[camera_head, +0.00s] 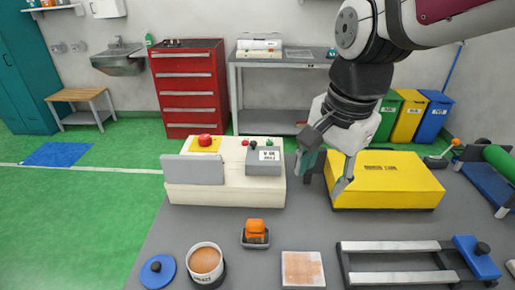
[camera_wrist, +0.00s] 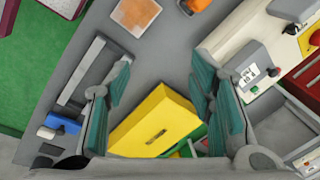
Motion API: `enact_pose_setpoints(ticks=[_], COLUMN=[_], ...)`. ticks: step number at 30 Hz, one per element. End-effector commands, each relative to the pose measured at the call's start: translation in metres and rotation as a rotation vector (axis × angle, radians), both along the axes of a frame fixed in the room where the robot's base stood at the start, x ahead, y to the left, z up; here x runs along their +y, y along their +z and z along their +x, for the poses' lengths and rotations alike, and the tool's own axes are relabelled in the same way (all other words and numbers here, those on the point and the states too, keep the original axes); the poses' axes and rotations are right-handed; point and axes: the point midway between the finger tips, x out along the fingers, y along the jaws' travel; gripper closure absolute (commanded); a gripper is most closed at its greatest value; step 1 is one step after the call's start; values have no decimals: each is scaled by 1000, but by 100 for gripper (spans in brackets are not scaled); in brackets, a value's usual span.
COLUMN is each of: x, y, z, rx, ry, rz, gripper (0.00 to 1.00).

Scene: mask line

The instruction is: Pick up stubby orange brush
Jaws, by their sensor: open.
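The stubby orange brush (camera_head: 256,231) sits in a small dark tray (camera_head: 256,243) on the grey worktop, front and centre-left in the head view. In the wrist view, an orange piece of it (camera_wrist: 198,5) shows at the top edge, partly cut off. My gripper (camera_head: 323,176) is open and empty, above the worktop, behind and to the right of the brush. In the wrist view, its teal finger pads (camera_wrist: 162,95) stand wide apart with the yellow box beyond them.
A yellow box (camera_head: 385,185) lies right of my gripper. A cream control box (camera_head: 235,196) stands behind the brush. A cup of brown liquid (camera_head: 205,260), a blue lid (camera_head: 157,271), a pinkish tile (camera_head: 303,268) and a metal rail frame (camera_head: 392,246) surround the front worktop.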

Motion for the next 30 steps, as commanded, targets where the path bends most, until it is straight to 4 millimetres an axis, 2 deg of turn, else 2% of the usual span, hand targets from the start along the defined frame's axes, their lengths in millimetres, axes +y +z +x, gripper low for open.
enact_pose_setpoints(ticks=[1, 6, 9, 13, 20, 30], x=[14, 60, 84, 105, 116, 116], y=[-15, -55, -79, -101, -121, -181], z=[15, 54, 69, 80, 85, 84], rx=[33, 115, 149, 171, 182, 183], ry=[-72, -367, -515, -654, -735, -733], rz=[8, 22, 17, 8, 2, 2], gripper=[51, 51, 51, 51, 51, 51])
